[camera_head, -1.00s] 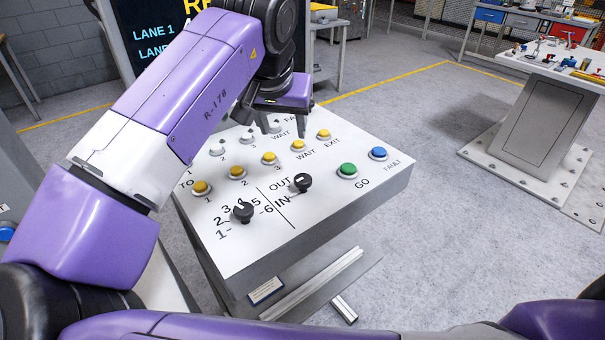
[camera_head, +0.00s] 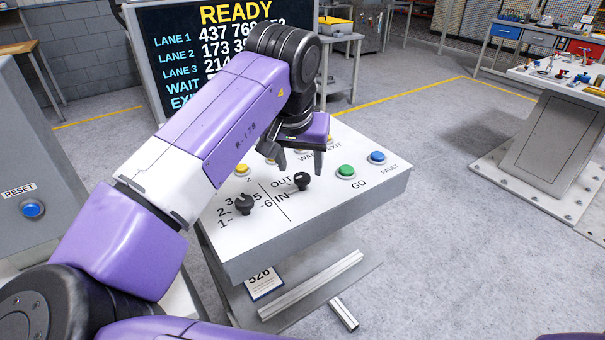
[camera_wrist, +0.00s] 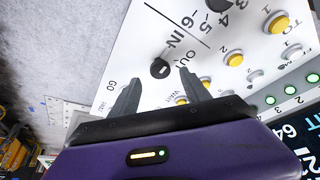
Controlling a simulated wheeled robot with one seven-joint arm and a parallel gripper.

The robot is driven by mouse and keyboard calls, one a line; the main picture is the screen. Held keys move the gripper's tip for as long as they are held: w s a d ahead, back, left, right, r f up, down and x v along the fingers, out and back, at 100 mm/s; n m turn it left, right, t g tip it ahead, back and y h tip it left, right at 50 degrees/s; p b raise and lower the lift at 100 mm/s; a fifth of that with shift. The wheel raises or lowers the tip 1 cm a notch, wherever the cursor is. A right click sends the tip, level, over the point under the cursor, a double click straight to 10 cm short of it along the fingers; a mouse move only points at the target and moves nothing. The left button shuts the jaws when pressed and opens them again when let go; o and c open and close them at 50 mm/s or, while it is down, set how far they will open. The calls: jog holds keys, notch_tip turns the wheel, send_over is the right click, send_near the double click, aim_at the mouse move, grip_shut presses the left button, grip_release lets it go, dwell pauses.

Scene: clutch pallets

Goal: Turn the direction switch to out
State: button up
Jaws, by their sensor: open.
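The direction switch (camera_head: 302,181) is a small black knob on the white sloping panel, beside the printed words OUT and IN. In the wrist view the switch (camera_wrist: 160,68) appears between and just beyond my fingertips. Which word its pointer marks is hard to tell. My gripper (camera_head: 297,162) is open and empty, pointing down above the panel, just behind the switch in the head view. Its two dark fingers also show in the wrist view (camera_wrist: 160,78). I see no contact with the knob; the exact height gap is unclear.
A numbered black dial (camera_head: 244,204) sits left of the switch. Green GO (camera_head: 346,171) and blue FAULT (camera_head: 377,157) buttons are to the right. Yellow buttons lie behind, partly hidden by my arm. A READY screen (camera_head: 235,14) stands behind the console.

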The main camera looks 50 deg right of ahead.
aim_at(301, 176)
jog(key=shift+x, duration=2.1)
jog(key=shift+c, duration=0.4)
grip_shut()
jog(key=shift+r+m+p, duration=0.1)
jog(key=shift+m+p, duration=0.3)
jog(key=shift+m+g+h+p, duration=0.3)
jog(key=shift+m+g+p, duration=0.2)
jog(key=shift+m+p, duration=0.45)
jog(key=m, duration=0.1)
jog(key=m+g+p, duration=0.1)
jog(key=shift+w+m, duration=0.2)
jog(key=shift+m, duration=0.15)
jog(key=m+g, duration=0.1)
jog(key=m, duration=0.2)
jog(key=m+g+p, duration=0.1)
jog(key=m, duration=0.2)
jog(key=shift+w+g, duration=0.2)
jog(key=shift+g, duration=0.1)
jog(key=shift+m, duration=0.4)
